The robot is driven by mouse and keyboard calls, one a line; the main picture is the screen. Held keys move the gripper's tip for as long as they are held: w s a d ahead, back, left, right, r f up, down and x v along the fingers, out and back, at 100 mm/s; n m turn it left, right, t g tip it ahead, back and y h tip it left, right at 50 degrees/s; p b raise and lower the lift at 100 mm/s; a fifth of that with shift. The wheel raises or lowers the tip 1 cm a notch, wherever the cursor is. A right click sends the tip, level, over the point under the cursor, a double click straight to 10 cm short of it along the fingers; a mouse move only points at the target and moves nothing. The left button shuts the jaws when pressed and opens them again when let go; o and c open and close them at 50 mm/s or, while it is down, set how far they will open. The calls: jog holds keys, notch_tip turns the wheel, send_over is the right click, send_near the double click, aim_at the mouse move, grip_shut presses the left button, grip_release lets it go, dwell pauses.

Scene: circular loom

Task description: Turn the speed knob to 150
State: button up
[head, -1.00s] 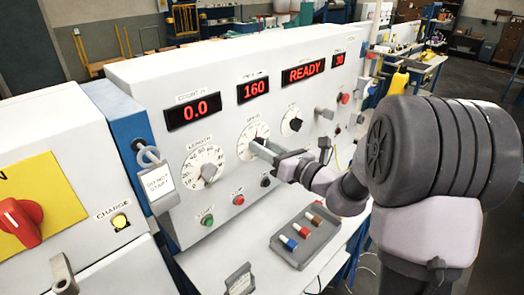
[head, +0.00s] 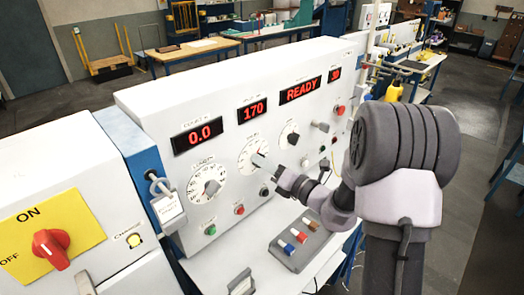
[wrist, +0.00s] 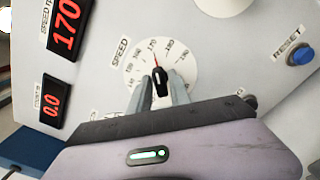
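The speed knob (wrist: 159,84) is black with a red pointer and sits on a round white dial (wrist: 185,68). In the wrist view the pointer is near the 170 mark. The speed display (head: 252,109) reads 170, and it also shows in the wrist view (wrist: 66,22). My gripper (wrist: 160,90) has one finger on each side of the knob, closed against it. In the head view my gripper (head: 260,162) reaches the speed dial (head: 250,152) from the lower right and hides part of the knob.
The length dial (head: 207,184) is left of the speed dial, and another black knob (head: 293,138) is right of it. Green (head: 210,230) and red (head: 239,209) buttons sit below. A grey tray (head: 275,252) with coloured pieces lies on the shelf. A blue reset button (wrist: 302,52) shows in the wrist view.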

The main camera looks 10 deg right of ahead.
jog(key=shift+o, duration=1.2)
jog(key=shift+a+f, duration=0.1)
jog(key=b+v, duration=0.1)
jog(key=v, duration=0.6)
